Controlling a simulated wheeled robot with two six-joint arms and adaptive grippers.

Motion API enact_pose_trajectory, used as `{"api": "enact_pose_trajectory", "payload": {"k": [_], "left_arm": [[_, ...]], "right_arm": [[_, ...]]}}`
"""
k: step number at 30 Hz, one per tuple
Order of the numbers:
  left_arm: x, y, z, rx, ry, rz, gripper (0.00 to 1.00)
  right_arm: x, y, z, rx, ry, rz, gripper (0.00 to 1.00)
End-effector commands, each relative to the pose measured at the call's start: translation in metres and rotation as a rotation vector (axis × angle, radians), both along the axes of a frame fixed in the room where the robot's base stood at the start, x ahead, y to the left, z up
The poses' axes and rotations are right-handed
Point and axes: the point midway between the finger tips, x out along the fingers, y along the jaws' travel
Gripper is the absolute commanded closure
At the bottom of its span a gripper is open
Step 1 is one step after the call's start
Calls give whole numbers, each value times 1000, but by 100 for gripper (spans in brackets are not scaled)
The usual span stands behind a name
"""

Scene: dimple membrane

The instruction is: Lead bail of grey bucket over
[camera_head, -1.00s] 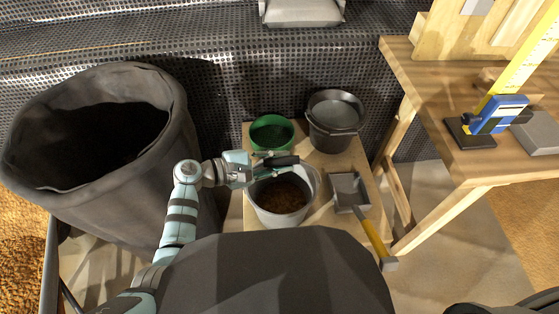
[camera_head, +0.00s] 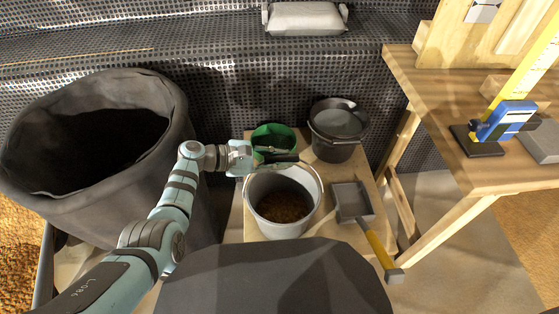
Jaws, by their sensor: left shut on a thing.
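The grey bucket (camera_head: 283,220) stands upright on the low wooden board, with brown material inside. My left gripper (camera_head: 282,158) is at the bucket's far rim, between it and the green bucket. It is shut on the dark grip of the bail (camera_head: 304,164), whose thin wire runs near the far rim. The gripper partly hides the grip and the green bucket's near side. My right gripper is not in view.
A green bucket (camera_head: 273,138) and a black bucket (camera_head: 337,128) stand behind. A dustpan-like scoop (camera_head: 353,201) with a yellow handle lies at right. A large dark fabric bin (camera_head: 179,120) is at left, a wooden workbench (camera_head: 440,115) at right.

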Motion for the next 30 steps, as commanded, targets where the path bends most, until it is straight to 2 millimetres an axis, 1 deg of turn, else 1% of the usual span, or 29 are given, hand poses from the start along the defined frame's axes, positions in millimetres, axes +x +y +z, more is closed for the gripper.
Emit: {"api": "enact_pose_trajectory", "payload": {"k": [8,9,11,12,13,20,23,26,28,30], "left_arm": [[1,1,0,1,-3,2,100],[1,1,0,1,-4,2,80],[1,1,0,1,-3,2,70],[1,1,0,1,-3,2,64],[1,1,0,1,-3,2,60],[0,0,0,1,-2,1,60],[1,0,3,0,-3,0,60],[1,0,16,-1,-8,0,60],[1,0,29,0,-9,1,60],[1,0,50,-1,-10,1,60]], "right_arm": [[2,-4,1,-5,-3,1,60],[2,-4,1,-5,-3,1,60],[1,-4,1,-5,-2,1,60],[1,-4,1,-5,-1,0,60],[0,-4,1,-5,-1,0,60],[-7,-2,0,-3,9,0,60],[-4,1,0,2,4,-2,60],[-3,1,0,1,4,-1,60],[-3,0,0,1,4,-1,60],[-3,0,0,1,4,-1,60]]}}
